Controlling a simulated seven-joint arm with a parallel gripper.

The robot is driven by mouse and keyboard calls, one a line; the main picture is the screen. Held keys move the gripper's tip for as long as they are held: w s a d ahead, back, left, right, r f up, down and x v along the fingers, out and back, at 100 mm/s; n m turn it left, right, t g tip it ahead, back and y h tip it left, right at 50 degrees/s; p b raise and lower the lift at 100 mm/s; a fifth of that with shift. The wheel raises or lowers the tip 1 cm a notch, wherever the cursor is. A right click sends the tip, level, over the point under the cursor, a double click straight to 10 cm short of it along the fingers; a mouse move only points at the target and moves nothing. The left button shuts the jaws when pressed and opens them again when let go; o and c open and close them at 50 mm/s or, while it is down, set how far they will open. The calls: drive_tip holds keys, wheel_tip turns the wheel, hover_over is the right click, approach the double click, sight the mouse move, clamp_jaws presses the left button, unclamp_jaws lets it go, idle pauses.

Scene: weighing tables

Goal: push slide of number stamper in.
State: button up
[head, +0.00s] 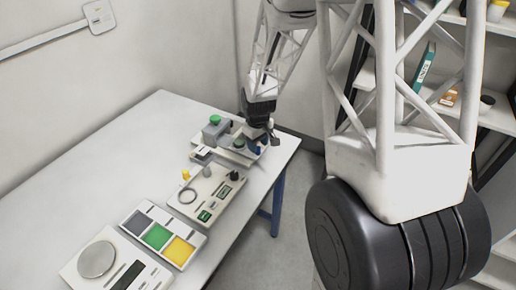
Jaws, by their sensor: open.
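A pale device board (222,150) lies at the far right end of the white table. My gripper (268,137) is over the right side of this board, close to the blue part (261,149). Its fingers are small and partly merged with the dark parts behind. It is open, and I cannot tell whether it touches anything.
On the white table (120,150), nearer me, are a panel with a ring and displays (208,193), a tray with grey, green and yellow squares (157,236), and a scale (97,260). The left table area is clear. Shelves (490,115) stand at right.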

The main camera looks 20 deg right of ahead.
drive_tip(key=shift+f, duration=1.3)
clamp_jaws()
